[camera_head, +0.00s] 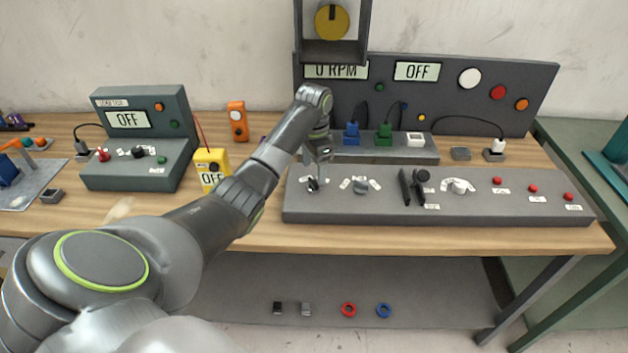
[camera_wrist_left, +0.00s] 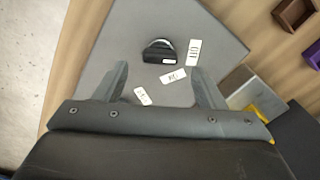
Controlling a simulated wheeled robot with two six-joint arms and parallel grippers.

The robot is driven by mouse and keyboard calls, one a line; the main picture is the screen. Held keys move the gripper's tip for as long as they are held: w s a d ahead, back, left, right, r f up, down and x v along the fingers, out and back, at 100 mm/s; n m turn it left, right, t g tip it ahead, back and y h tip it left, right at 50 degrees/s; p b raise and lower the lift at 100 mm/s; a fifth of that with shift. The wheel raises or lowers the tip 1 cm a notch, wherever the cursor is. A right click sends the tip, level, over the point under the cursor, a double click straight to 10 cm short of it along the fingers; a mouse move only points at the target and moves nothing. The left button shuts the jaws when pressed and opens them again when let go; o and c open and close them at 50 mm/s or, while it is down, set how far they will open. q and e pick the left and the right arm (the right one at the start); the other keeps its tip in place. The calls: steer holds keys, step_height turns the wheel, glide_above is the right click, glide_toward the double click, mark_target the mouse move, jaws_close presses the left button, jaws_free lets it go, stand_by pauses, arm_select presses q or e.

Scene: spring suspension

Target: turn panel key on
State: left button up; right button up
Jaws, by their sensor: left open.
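The panel key (camera_head: 313,185) is a small dark switch at the left end of the long grey control panel (camera_head: 330,211). In the left wrist view the key (camera_wrist_left: 158,53) is a dark, round-backed piece with white labels (camera_wrist_left: 172,76) around it. My left gripper (camera_head: 316,172) is over this end of the panel and partly hides the key. In its wrist view the fingers (camera_wrist_left: 163,82) are open and empty, and the key lies beyond their tips, roughly between them. The back display (camera_head: 417,71) reads OFF. My right gripper is not in view.
A yellow meter (camera_head: 211,170) and a grey OFF unit (camera_head: 137,140) stand left. Blue and green plugs (camera_head: 384,134) stand behind.

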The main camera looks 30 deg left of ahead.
mark_target(314, 180)
arm_select(q)
steer(key=shift+f, duration=1.85)
steer(key=c, duration=1)
steer(key=shift+r+m+p, duration=0.2)
steer(key=shift+m+p, duration=0.8)
steer(key=shift+p, duration=0.1)
steer(key=m+p, duration=0.2)
steer(key=m, duration=0.1)
steer(key=m+p, duration=0.1)
steer(key=m, duration=0.2)
steer(key=shift+f+m, duration=0.1)
steer(key=shift+m, duration=0.3)
steer(key=shift+m+p, duration=0.65)
steer(key=shift+m, duration=0.95)
